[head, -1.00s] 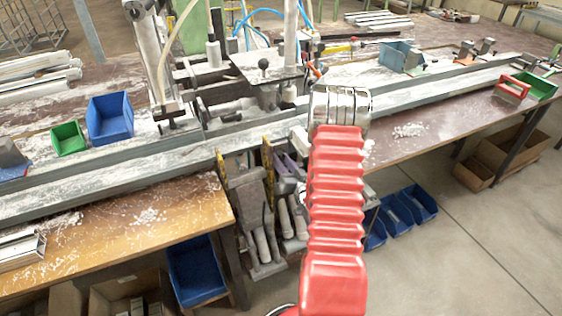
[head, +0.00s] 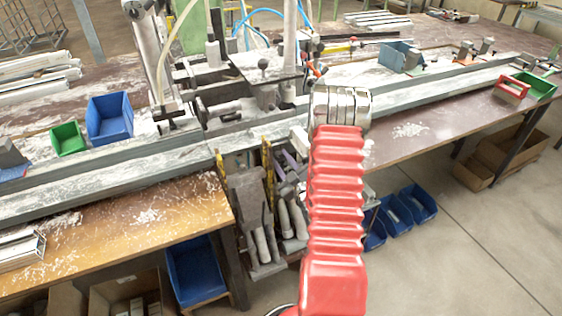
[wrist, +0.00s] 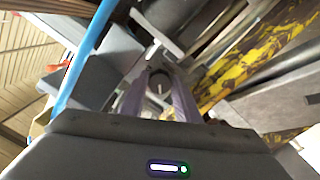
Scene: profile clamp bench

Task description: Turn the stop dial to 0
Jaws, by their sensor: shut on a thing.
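In the wrist view my gripper (wrist: 158,98) reaches away from the camera with two purple-grey fingers. They are shut on a small round piece with a dark rim and a paler middle, which I take to be the stop dial (wrist: 160,81). It sits between the fingertips, and part of it is hidden by them. No number or pointer on it can be read. In the head view my red arm covers the middle of the picture, and I cannot make out the dial or its marks there.
Yellow-marked bars (wrist: 245,65) lie close right of my gripper, and a blue hose (wrist: 85,55) passes at left. The bench's long metal rail (head: 100,170) runs across the head view. A blue bin (head: 109,118) and a green bin (head: 67,138) stand behind it. Open floor (head: 480,240) lies at right.

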